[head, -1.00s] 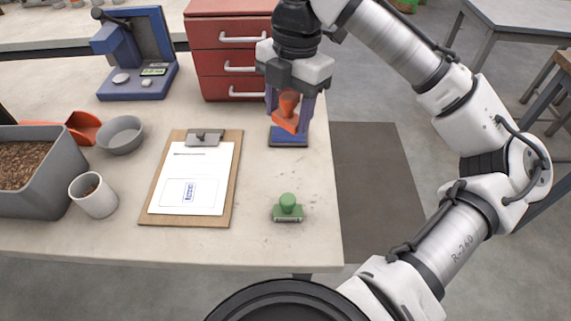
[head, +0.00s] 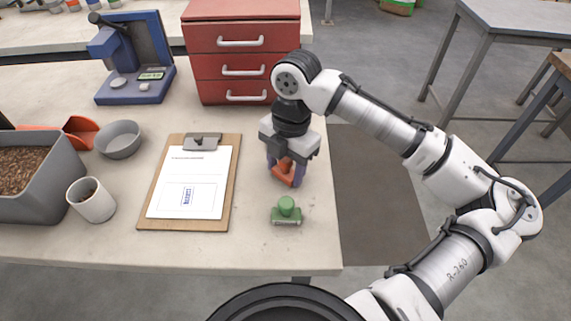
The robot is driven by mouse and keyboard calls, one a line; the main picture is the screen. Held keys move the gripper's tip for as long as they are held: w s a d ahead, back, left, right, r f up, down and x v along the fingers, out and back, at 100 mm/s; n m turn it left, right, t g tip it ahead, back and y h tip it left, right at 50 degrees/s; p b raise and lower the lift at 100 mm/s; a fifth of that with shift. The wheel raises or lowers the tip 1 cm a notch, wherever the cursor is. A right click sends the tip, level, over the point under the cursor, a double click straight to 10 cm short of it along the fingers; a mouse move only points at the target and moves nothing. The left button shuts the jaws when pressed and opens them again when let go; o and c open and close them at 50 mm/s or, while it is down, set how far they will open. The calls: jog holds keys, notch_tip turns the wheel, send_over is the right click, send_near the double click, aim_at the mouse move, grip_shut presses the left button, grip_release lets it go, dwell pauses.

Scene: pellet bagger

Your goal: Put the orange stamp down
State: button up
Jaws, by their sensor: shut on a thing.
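My gripper (head: 287,172) is shut on the orange stamp (head: 286,175). It holds the stamp low over the right part of the table (head: 255,247), close to the table's right edge. I cannot tell whether the stamp's base touches the tabletop. The green stamp (head: 287,211) stands upright just in front of the orange one, with a small gap between them in the picture. The dark blue ink pad seen earlier behind the gripper is now hidden by my gripper and wrist.
A clipboard (head: 227,205) with a printed sheet lies left of my gripper. Red drawers (head: 243,68) stand behind. A blue machine (head: 134,60), grey bowl (head: 119,139), cup (head: 92,200) and pellet bin (head: 60,185) are at the left. Bare tabletop lies around the green stamp.

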jog(key=shift+f, duration=0.2)
jog(key=o, duration=0.8)
jog(key=shift+r, duration=0.1)
jog(key=r, duration=0.8)
jog(key=w+d+r, duration=0.1)
jog(key=r, duration=0.3)
jog(key=shift+r, duration=0.1)
jog(key=shift+r, duration=0.1)
